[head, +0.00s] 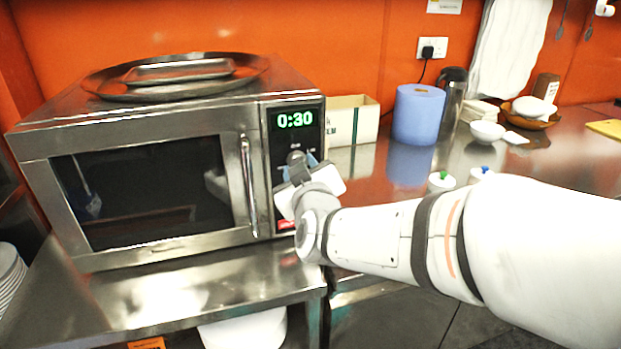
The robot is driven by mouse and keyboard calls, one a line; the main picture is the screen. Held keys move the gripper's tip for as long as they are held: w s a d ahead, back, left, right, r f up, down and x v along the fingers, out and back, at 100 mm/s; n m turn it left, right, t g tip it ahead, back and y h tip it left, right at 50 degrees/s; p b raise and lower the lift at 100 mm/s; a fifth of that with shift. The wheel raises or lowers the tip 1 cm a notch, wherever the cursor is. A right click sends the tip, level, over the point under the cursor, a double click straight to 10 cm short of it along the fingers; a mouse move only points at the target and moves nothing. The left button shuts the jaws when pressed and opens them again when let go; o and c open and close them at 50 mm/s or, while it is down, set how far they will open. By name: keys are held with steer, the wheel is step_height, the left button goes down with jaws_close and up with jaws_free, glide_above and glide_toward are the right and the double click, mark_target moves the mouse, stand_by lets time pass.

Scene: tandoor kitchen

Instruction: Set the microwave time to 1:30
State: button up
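The steel microwave (150,125) stands on a metal counter at the left, with its door shut. Its green display (295,119) reads 0:30. The dark control panel (312,140) is to the right of the door handle (248,185). My gripper (296,160) is in front of the middle of this panel and hides most of its buttons. I cannot tell whether it touches a button. Its fingers are small and partly hidden, so their opening does not show. A red button (286,224) shows low on the panel, below my gripper.
A round steel tray (110,84) with a smaller tray lies on the microwave. To the right stand a cream box (365,118), a blue roll (418,114), a flask (451,95) and white bowls (487,131). The counter front (200,285) below the microwave is clear.

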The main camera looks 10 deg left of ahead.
steer(key=shift+w+d+r+m+g+y+b, duration=0.1)
steer(key=shift+m+g+y+b, duration=0.05)
steer(key=shift+m+b, duration=1.65)
steer(key=shift+r+m+g+y+b, duration=0.15)
steer(key=shift+m+g+y+b, duration=0.05)
steer(key=shift+m+b, duration=1.6)
steer(key=shift+w+d+r+m+g+y+b, duration=0.1)
steer(key=shift+m+g+y+b, duration=0.05)
steer(key=shift+m+b, duration=1.65)
steer(key=shift+r, duration=0.1)
steer(key=o, duration=0.6)
steer(key=shift+c, duration=0.2)
steer(key=o, duration=0.4)
steer(key=shift+a+f, duration=0.1)
steer(key=shift+f, duration=0.1)
steer(key=shift+s, duration=0.1)
